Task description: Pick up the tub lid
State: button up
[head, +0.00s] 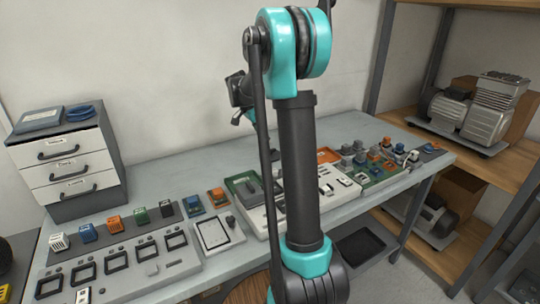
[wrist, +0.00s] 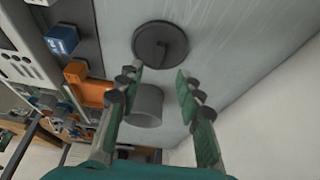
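The tub lid (wrist: 160,42) is a dark grey disc with a raised bar across its top. In the wrist view it lies flat on the pale table, beyond my fingertips. A grey round tub (wrist: 146,104) stands apart from the lid and shows between my fingers. My gripper (wrist: 160,72) is open, with green-padded fingers spread and nothing between the tips. Its height above the table is hard to tell. In the head view my arm covers part of the table, and I cannot make out the lid or tub.
In the wrist view, an orange block (wrist: 88,84) and a blue block (wrist: 62,38) sit left of the lid. The tabletop right of the lid is bare. In the head view, a drawer unit (head: 70,165) stands at left, and shelves (head: 482,150) with compressors stand at right.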

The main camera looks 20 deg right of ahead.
jog(key=shift+x, duration=3.35)
jog(key=shift+s+d, duration=0.1)
jog(key=shift+s, duration=0.05)
jog(key=shift+c, duration=0.3)
jog(key=shift+r, duration=0.1)
grip_shut()
